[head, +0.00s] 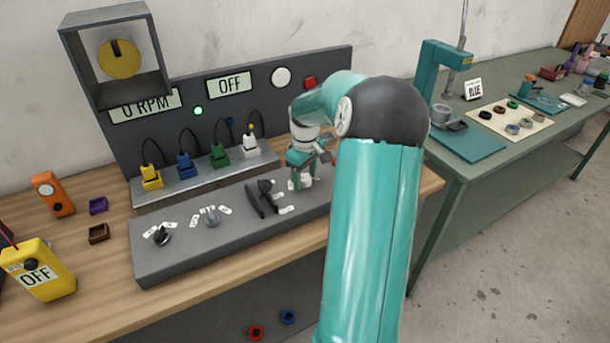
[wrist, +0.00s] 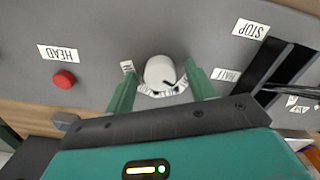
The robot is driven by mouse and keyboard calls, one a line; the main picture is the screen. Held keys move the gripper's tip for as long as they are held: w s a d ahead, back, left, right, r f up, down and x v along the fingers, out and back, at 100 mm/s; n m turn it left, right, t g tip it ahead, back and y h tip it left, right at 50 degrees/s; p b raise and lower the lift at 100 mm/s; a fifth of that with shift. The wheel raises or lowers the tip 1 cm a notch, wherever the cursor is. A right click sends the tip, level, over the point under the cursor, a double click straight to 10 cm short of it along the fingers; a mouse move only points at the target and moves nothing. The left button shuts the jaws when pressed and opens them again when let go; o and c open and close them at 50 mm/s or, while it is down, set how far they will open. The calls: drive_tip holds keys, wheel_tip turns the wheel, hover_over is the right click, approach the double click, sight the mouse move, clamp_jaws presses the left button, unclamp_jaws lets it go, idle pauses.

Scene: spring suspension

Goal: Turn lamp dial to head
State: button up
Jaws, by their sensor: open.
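A white round dial (wrist: 159,70) sits on the grey panel between my fingers in the wrist view. A thin dark line shows on its lower right side, over a curved strip of small labels (wrist: 160,93) too small to read. In the head view my gripper (head: 302,174) is low over the panel's right part, partly hiding the dial (head: 305,182).
In the head view, a black lever (head: 262,198) and two knobs (head: 209,216) stand left of my gripper on the panel (head: 190,255). Coloured plugs (head: 185,168) line the shelf behind. Displays read OFF (head: 229,85) and 0 RPM.

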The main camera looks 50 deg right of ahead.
drive_tip(key=c, duration=1)
drive_tip(key=shift+o, duration=0.2)
drive_tip(key=shift+m, duration=0.4)
drive_tip(key=m, duration=0.3)
drive_tip(key=shift+w, duration=0.1)
drive_tip(key=shift+m, duration=2.5)
drive_tip(key=o, duration=1)
drive_tip(key=shift+c, duration=0.2)
